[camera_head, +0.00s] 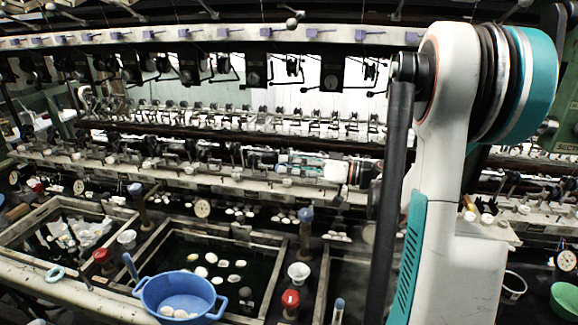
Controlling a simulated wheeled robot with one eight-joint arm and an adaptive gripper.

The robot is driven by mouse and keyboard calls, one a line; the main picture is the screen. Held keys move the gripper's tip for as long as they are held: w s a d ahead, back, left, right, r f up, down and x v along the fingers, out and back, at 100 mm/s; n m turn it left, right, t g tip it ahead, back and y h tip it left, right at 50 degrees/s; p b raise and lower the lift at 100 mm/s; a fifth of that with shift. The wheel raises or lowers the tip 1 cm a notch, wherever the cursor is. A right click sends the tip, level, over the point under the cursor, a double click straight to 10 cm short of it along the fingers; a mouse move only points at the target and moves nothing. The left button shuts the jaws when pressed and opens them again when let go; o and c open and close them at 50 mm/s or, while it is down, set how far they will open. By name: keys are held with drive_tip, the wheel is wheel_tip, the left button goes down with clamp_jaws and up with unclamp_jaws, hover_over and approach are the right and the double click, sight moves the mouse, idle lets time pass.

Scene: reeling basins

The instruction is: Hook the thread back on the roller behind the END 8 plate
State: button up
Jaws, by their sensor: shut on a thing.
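My arm rises at the right and its far part reaches left along the machine. My gripper (258,159), dark and small, is at the end of it, just above the pale rail in the middle. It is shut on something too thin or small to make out. The thread cannot be made out against the machine. No END 8 plate can be read in this view. A row of small rollers and fittings (235,117) runs along the back of the machine, and I cannot tell which is the one behind that plate.
A blue bowl (152,290) stands at the front edge by dark water basins (162,239) with white cocoons. Red-capped knobs (290,299), white cups (299,270) and round dials (202,208) crowd the front. A green bowl (566,302) is at the right. Dark hanging fittings (255,72) line the top rail.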

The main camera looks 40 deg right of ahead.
drive_tip(key=shift+w+d+f+b, duration=0.45)
drive_tip(key=shift+w+d+f, duration=0.3)
drive_tip(key=shift+f, duration=0.15)
drive_tip(key=shift+w+d+f+b, duration=0.45)
drive_tip(key=shift+w+d+f, duration=0.15)
drive_tip(key=shift+d+f, duration=0.25)
drive_tip(key=shift+a, duration=0.15)
drive_tip(key=s+a+r+p, duration=0.2)
drive_tip(key=s+a+r, duration=0.2)
drive_tip(key=a, duration=0.1)
drive_tip(key=shift+s, duration=0.35)
drive_tip(key=shift+w+a, duration=0.1)
drive_tip(key=w+a+f+m+t+h, duration=0.1)
drive_tip(key=w+a+f+m+h, duration=0.2)
drive_tip(key=w+a+h, duration=0.2)
drive_tip(key=w+a+f+m+t+h, duration=0.2)
drive_tip(key=w+a+f+m+h, duration=0.1)
drive_tip(key=w+a, duration=0.6)
drive_tip(key=shift+w+a+f+m+t+h, duration=0.3)
drive_tip(key=shift+w+m+h, duration=0.4)
drive_tip(key=shift+w+h, duration=0.95)
drive_tip(key=shift+w+d+y, duration=0.1)
drive_tip(key=shift+w+y, duration=0.1)
drive_tip(key=shift+y, duration=0.05)
